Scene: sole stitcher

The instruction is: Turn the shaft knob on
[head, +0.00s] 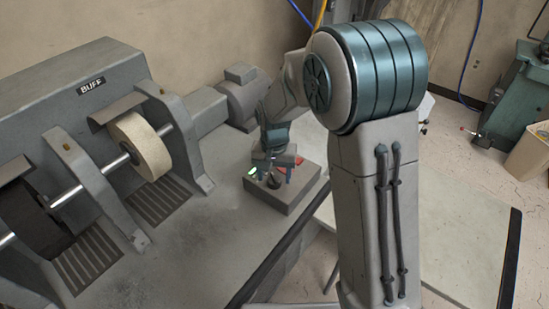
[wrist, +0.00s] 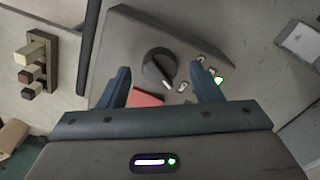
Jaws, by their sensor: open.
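The shaft knob (wrist: 158,62) is a round dark knob with a pale pointer line, on the grey control box (wrist: 125,42). In the wrist view the pointer runs toward the lower right. My gripper (wrist: 161,72) is open, its two blue fingers on either side of the knob, with visible gaps to it. I cannot tell the remaining height between fingertips and box. In the head view the knob (head: 274,181) shows small on the control box (head: 297,197), just below my gripper (head: 272,172), which partly hides the box top.
A red part (wrist: 146,98), small switches and a lit green light (wrist: 218,80) lie close to the knob on the box. The buffing machine (head: 75,95) with its pale wheel (head: 140,146) stands left. The bench (head: 195,245) in front of the box is clear.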

